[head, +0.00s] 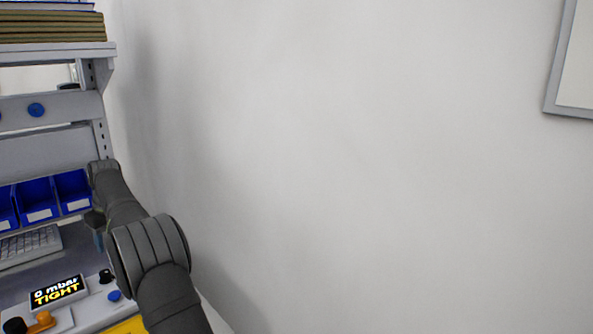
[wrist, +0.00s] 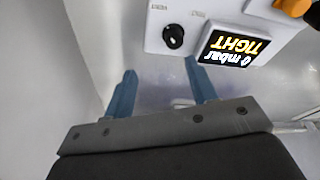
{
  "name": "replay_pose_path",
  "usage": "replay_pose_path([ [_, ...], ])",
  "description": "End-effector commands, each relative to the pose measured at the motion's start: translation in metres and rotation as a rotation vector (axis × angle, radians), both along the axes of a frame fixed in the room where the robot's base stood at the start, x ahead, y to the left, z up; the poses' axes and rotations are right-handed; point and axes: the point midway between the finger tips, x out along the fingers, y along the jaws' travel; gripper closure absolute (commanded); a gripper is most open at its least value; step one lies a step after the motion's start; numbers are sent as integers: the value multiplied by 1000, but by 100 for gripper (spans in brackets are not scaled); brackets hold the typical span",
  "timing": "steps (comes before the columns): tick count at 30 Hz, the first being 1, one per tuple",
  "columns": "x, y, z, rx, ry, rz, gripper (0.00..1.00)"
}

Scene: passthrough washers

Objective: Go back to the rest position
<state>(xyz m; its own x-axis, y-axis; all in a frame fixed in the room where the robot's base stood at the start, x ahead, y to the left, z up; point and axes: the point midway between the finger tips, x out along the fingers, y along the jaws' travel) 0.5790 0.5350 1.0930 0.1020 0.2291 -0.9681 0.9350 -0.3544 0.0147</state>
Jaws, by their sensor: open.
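My gripper (wrist: 160,80) shows in the wrist view with its two blue fingers spread wide apart. It is open, and nothing is between the fingers. The fingertips lie near the edge of a light grey device with a black knob (wrist: 173,36) and a lit display (wrist: 236,47) reading "0 mbar TIGHT". In the head view my arm runs up the left side, and the gripper itself is mostly hidden. The display (head: 58,291) also shows there at the lower left, with a black knob (head: 106,276) and a blue button (head: 114,295) beside it.
Blue bins (head: 38,199) stand in a row on the bench at left, behind a keyboard (head: 30,245). A shelf (head: 60,54) holds stacked items above. A bare white wall (head: 350,170) stands close to the right of the arm. An orange part (wrist: 293,7) sits on the device.

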Motion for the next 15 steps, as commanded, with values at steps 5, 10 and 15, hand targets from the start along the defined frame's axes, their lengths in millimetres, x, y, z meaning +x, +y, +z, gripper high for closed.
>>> replay_pose_path([
  [5,12,-4,-12,-4,15,114,48],
  [10,19,-6,-19,-6,24,193,48],
  [15,21,-7,-22,-3,27,229,48],
])
